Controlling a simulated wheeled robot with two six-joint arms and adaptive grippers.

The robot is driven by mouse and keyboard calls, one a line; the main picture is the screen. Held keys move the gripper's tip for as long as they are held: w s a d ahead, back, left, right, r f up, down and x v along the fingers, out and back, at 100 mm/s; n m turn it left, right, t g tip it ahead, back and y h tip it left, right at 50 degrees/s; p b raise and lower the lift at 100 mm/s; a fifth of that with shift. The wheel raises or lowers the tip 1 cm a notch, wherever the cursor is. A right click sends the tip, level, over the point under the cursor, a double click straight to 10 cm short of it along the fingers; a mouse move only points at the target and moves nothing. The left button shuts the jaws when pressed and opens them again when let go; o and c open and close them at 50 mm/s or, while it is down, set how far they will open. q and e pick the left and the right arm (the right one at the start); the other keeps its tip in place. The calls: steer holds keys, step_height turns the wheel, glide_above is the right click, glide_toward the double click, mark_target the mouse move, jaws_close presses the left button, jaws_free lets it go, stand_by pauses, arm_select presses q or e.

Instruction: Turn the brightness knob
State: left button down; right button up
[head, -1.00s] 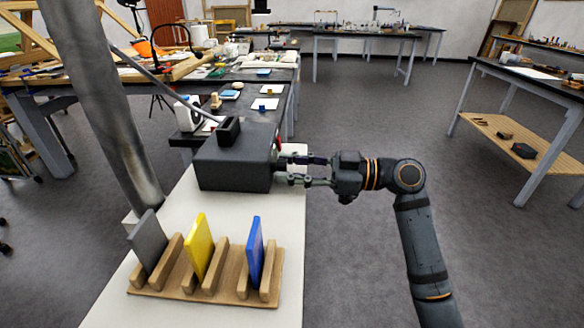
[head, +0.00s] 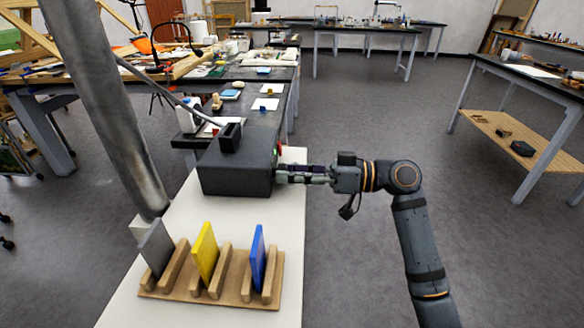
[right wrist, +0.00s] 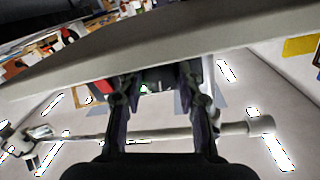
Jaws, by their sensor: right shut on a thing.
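A dark box (head: 232,172) stands on the white table (head: 292,225), with a red and a green spot on its right side. My right gripper (head: 281,173) comes in from the right with its fingertips at that right side. It is shut on the brightness knob, which its fingers hide in the head view. In the right wrist view, the two fingers (right wrist: 160,88) reach up to a dark part with a little red and green near it; the knob's marking cannot be read. My left gripper is not in view.
A wooden rack (head: 212,290) in front of the box holds a grey panel (head: 157,247), a yellow panel (head: 205,250) and a blue panel (head: 257,257). A thick metal pole (head: 110,110) stands left of the box.

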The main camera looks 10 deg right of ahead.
steer(key=shift+m+p, duration=0.3)
steer(key=shift+m, duration=0.3)
steer(key=o, duration=1.2)
steer(key=shift+c, duration=0.2)
steer(key=shift+d, duration=0.15)
steer(key=v, duration=1.1)
steer(key=shift+d, duration=0.4)
